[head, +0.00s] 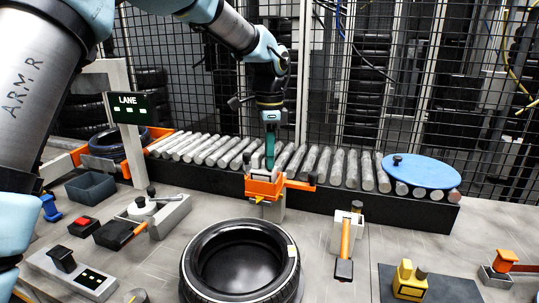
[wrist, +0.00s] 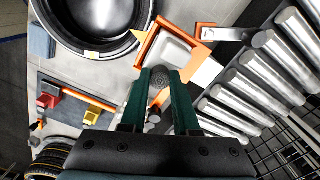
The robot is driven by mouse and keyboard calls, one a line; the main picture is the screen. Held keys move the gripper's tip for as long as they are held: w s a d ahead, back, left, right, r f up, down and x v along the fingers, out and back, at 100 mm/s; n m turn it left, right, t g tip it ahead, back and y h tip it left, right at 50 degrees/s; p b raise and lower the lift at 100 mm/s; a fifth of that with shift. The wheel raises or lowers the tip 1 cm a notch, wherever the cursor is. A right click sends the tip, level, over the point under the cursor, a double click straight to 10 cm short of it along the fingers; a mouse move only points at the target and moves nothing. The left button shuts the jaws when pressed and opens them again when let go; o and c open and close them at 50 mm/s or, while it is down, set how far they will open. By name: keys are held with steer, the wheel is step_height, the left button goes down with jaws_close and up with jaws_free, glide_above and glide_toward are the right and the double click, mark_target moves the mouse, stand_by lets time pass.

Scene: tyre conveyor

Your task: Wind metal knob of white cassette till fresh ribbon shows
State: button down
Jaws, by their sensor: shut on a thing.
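The white cassette (wrist: 180,50) sits in an orange holder (wrist: 151,46) in the wrist view. My gripper (head: 270,160) points down at the holder from above. In the wrist view its two green fingers (wrist: 160,76) are shut on the round grey metal knob (wrist: 158,82) beside the cassette. I cannot tell from these views what the ribbon looks like.
The roller conveyor (head: 338,167) runs behind the holder, with a blue disc (head: 421,171) at its right end. A tyre (head: 240,262) lies on the bench in front. A hammer-like tool on a stand (head: 345,240) is to the right. A wire fence rises behind.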

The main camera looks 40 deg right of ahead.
steer(key=shift+n, duration=1)
steer(key=c, duration=0.6)
jaws_free()
steer(key=shift+c, duration=0.2)
steer(key=shift+r, duration=0.1)
step_height(320, 180, up, 11)
steer(key=b, duration=0.1)
steer(key=shift+f+b, duration=0.2)
steer(key=shift+b, duration=0.15)
